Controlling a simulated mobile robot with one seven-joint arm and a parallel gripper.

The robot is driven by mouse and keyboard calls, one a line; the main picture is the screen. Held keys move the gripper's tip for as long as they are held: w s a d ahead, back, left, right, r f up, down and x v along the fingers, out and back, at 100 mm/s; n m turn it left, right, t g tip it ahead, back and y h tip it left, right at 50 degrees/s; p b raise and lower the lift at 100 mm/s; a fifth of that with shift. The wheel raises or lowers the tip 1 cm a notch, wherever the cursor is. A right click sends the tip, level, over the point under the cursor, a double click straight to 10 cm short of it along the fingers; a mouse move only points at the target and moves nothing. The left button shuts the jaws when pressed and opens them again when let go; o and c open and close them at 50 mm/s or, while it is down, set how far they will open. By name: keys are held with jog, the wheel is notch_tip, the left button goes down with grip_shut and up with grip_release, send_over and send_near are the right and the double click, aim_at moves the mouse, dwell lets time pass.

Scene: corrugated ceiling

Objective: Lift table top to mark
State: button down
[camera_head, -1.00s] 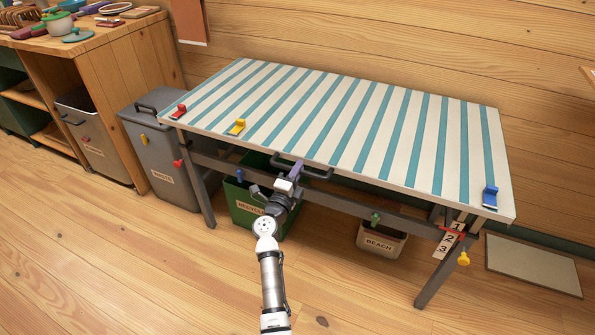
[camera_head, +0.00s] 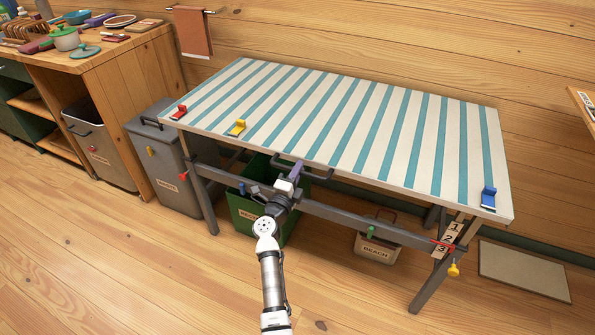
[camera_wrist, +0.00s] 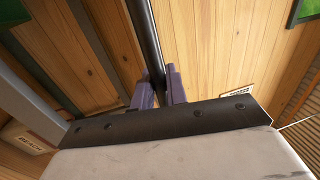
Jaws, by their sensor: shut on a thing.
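The table top (camera_head: 345,122), white with teal stripes, sits on a dark metal frame (camera_head: 350,219). A dark bar handle (camera_head: 318,177) is on its front edge. My gripper (camera_head: 296,172) is shut on the handle; in the wrist view the dark bar (camera_wrist: 147,35) runs between the purple fingers (camera_wrist: 158,88). A strip numbered 1, 2, 3 (camera_head: 449,238) hangs by the right front leg. A red pointer (camera_head: 442,246) crosses it low, around the 2 and 3; the exact reading is too small to tell.
Red (camera_head: 179,112), yellow (camera_head: 237,128) and blue (camera_head: 488,198) clips sit on the top. A green bin (camera_head: 252,215) and the beach bin (camera_head: 377,243) stand under the table. A grey bin (camera_head: 165,165) is at left. The floor in front is clear.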

notch_tip(320, 180, up, 6)
jog(key=p, duration=0.4)
jog(key=shift+w+f, duration=0.1)
jog(key=shift+f, duration=0.05)
jog(key=c, duration=1.5)
grip_release()
jog(key=shift+c, duration=0.2)
jog(key=shift+o, duration=0.3)
jog(key=shift+f, duration=0.2)
jog(key=shift+s+a+f, duration=0.1)
jog(key=shift+s, duration=0.25)
jog(key=b+v, duration=0.1)
jog(key=v, duration=1.2)
jog(key=shift+b, duration=0.3)
